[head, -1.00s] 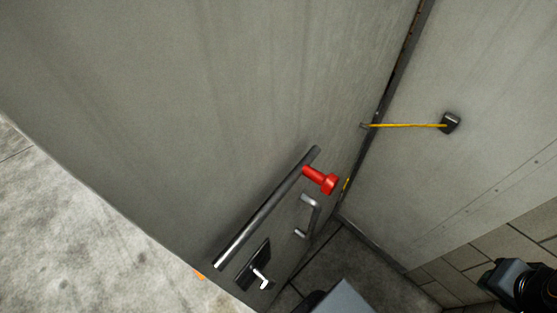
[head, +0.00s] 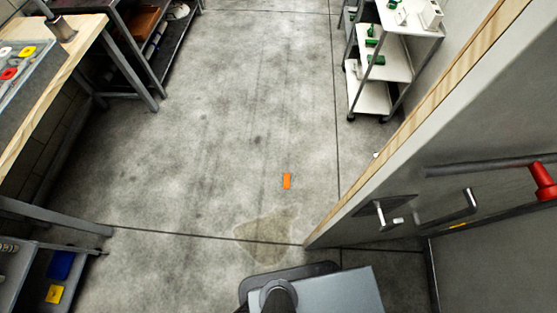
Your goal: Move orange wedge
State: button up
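The orange wedge (head: 287,181) lies on the grey concrete floor near the middle of the head view. It is small and stands apart from the open door (head: 400,185), to the left of the door's lower edge. The floor around it is bare. My gripper is not in view, and only parts of my base show at the bottom edge.
The door has metal handles and a red knob (head: 543,181). A white shelf cart (head: 385,96) stands at the upper right. A wooden-topped workbench (head: 62,75) and a lower shelf unit (head: 22,283) line the left. The central floor is clear, with a damp-looking stain (head: 267,242).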

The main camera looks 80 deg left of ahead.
aim_at(287, 176)
jog(key=u, duration=0.05)
jog(key=k, duration=0.35)
jog(key=u, duration=3.45)
jog(key=i, duration=2.2)
jog(key=z, duration=1.3)
